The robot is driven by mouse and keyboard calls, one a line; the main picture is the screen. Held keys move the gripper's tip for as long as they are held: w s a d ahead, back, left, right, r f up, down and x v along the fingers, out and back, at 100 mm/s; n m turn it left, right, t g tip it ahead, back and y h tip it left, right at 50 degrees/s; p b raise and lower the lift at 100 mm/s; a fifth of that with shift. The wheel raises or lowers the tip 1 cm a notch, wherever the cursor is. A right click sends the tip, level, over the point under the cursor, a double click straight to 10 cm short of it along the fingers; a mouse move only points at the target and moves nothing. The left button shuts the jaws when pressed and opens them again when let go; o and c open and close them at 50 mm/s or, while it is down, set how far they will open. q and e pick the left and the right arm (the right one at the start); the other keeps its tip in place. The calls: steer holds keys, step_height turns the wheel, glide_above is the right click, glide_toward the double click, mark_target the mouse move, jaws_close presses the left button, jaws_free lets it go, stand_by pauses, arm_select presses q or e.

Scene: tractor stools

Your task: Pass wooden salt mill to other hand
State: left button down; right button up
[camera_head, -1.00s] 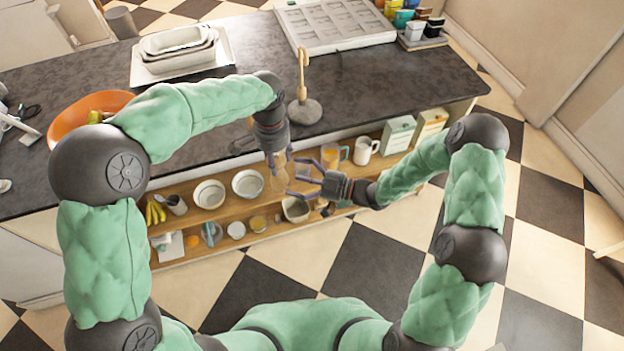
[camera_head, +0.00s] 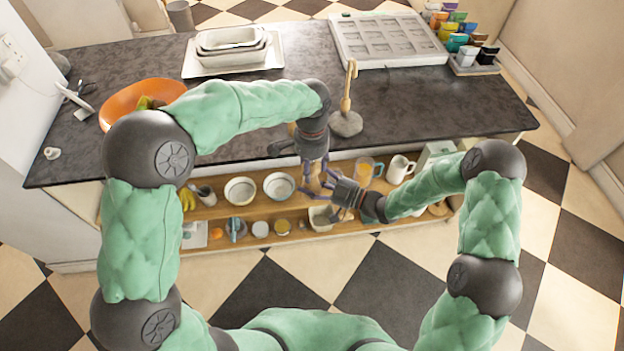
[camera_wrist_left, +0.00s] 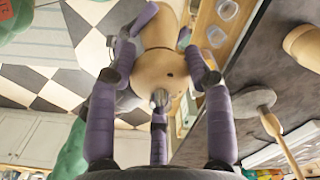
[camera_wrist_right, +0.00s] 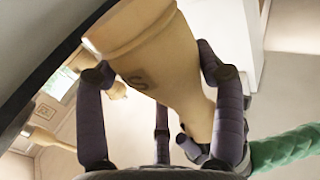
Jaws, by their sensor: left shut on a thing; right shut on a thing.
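The wooden salt mill (camera_wrist_left: 163,62) is a tan turned piece with a letter S on its side, which shows in the right wrist view (camera_wrist_right: 160,62). It is held in the air in front of the counter's shelves. My left gripper (camera_head: 314,180) points down and is shut on the mill, its fingers around it in the left wrist view. My right gripper (camera_head: 332,187) comes in from the right and is shut on the same mill, with fingers on both sides in the right wrist view. In the head view the fingers hide most of the mill.
The dark counter (camera_head: 430,110) carries a stone-based stand with a wooden handle (camera_head: 346,122) close behind my left gripper, an orange bowl (camera_head: 125,100) and white trays (camera_head: 232,62). Bowls (camera_head: 279,186), mugs and jars fill the shelves just behind the grippers. The checkered floor in front is clear.

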arm_select(q)
steer(key=shift+w, duration=0.1)
arm_select(e)
steer(key=shift+s+a, duration=0.1)
steer(key=shift+s, duration=0.1)
steer(key=shift+c, duration=1.2)
arm_select(q)
steer(key=c, duration=0.7)
jaws_free()
steer(key=shift+d, duration=0.1)
arm_select(e)
steer(key=shift+r, duration=0.1)
steer(key=shift+c, duration=0.2)
arm_select(q)
steer(key=shift+o, duration=1.3)
arm_select(e)
steer(key=shift+c, duration=0.8)
steer(key=shift+w, duration=0.1)
arm_select(q)
steer(key=shift+r, duration=0.1)
